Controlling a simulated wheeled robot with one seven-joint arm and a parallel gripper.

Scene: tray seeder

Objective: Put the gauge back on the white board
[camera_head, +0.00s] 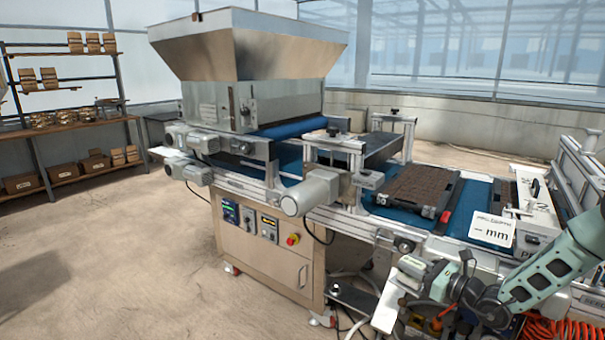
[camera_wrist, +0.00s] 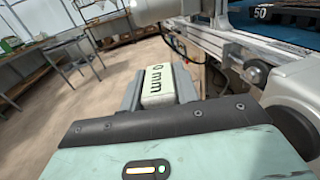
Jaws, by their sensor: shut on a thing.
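The gauge (camera_wrist: 157,84) is a pale block with dark lettering; "0 mm" shows, and any characters nearer the palm are hidden. My gripper (camera_wrist: 158,78) is shut on it, with one grey finger on each side.
A white sign reading "- mm" (camera_head: 491,227) stands at the conveyor's right part. A dark soil tray (camera_head: 418,187) lies on the blue belt. The hopper machine (camera_head: 250,90) stands at centre left. Orange coiled hose (camera_head: 565,329) lies at lower right. The floor at left is clear.

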